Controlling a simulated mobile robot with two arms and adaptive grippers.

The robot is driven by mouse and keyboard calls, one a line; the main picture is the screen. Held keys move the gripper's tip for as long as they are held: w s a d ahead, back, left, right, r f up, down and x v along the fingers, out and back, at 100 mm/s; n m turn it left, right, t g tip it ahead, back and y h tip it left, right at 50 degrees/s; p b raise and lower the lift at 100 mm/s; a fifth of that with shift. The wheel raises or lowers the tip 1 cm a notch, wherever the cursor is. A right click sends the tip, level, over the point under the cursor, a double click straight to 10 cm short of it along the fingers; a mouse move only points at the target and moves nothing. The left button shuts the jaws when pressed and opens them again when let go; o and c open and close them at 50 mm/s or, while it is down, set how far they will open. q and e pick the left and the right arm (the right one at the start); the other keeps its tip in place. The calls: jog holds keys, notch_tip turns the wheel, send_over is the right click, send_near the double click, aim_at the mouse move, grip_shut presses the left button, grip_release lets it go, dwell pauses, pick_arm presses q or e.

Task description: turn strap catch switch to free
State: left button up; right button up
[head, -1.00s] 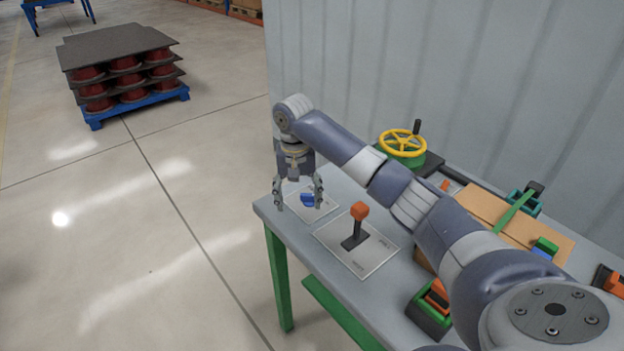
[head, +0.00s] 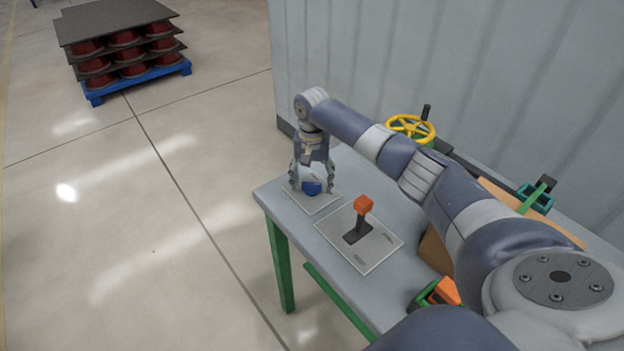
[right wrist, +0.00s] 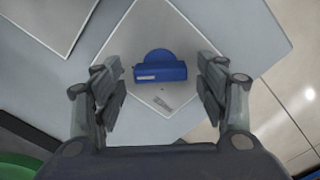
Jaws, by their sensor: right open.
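The blue switch knob (head: 312,187) sits on a light square plate (head: 318,206) at the table's far left corner. In the right wrist view the blue knob (right wrist: 159,68) shows a straight bar with a rounded back and a small pale label. My right gripper (head: 312,189) points down over the plate, with its fingers apart on either side of the knob. In the right wrist view the right gripper (right wrist: 160,90) is open, with a gap between each finger and the knob. My left gripper is not in view.
An orange-topped lever (head: 363,206) stands on a second plate (head: 376,254) nearer on the table. A yellow handwheel (head: 410,127) is at the back by the wall. An orange and green device (head: 440,291) is at the front.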

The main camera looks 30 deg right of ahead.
jog(key=shift+f, duration=0.15)
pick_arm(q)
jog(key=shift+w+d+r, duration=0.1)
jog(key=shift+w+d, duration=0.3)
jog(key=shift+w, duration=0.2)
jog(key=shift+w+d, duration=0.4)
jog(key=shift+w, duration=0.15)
pick_arm(e)
jog(key=c, duration=0.9)
jog(key=shift+c, duration=0.7)
jog(key=shift+a+n+p, duration=0.1)
jog(key=shift+n+p, duration=1.2)
jog(key=shift+n, duration=0.1)
jog(key=n+p, duration=0.2)
jog(key=n, duration=0.1)
jog(key=shift+n, duration=0.3)
jog(key=n+p, duration=0.1)
jog(key=n, duration=0.4)
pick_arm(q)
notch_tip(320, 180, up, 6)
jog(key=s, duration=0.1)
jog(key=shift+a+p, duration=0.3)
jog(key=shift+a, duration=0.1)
pick_arm(e)
jog(key=n, duration=0.6)
jog(key=shift+n, duration=0.3)
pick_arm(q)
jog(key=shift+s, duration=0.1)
